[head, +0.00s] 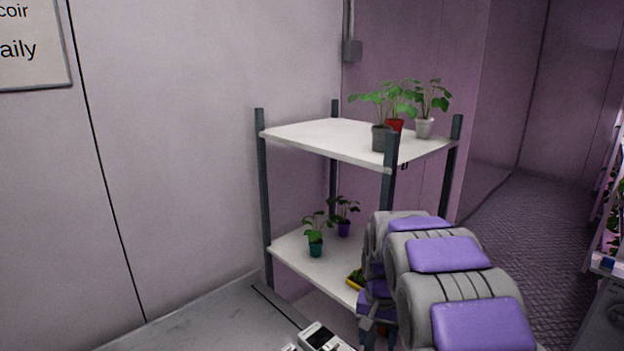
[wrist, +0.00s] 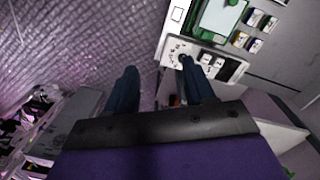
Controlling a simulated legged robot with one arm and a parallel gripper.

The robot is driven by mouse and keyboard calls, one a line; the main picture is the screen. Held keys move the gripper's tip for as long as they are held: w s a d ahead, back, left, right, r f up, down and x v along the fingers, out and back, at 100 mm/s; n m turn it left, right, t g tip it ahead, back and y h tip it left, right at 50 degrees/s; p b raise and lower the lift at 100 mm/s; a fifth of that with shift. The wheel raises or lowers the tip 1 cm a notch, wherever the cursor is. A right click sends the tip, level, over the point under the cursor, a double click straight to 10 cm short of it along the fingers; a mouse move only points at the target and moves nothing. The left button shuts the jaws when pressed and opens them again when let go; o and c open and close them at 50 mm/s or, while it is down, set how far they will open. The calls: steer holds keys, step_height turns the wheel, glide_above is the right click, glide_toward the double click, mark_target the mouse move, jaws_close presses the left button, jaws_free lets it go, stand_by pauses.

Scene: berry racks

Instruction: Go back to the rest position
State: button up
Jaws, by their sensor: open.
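My gripper (wrist: 158,85) shows in the wrist view with its two dark fingers spread apart. It is open and no object shows between the fingers. In the head view my grey and purple arm stands at the lower right, in front of the shelf rack, and hides part of it. The fingertips are hard to make out there. In the wrist view a white device (wrist: 188,52) with dials lies close beyond the right finger.
A rack with a white top shelf (head: 310,137) bears several potted plants. The lower shelf (head: 290,254) holds a teal pot (head: 315,246), a purple pot (head: 344,229) and a yellow tray (head: 355,281). A grey counter (head: 200,322) is at front. Open floor (head: 520,225) lies right.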

steer(key=s+n+g+b, duration=0.1)
steer(key=s+n+b, duration=0.2)
steer(key=s, duration=3.2)
steer(key=shift+s+a+f+n, duration=0.25)
steer(key=shift+s+f+n, duration=0.1)
steer(key=shift+n, duration=0.15)
steer(key=shift+c, duration=1.1)
steer(key=shift+w+a, duration=0.1)
steer(key=shift+a, duration=0.1)
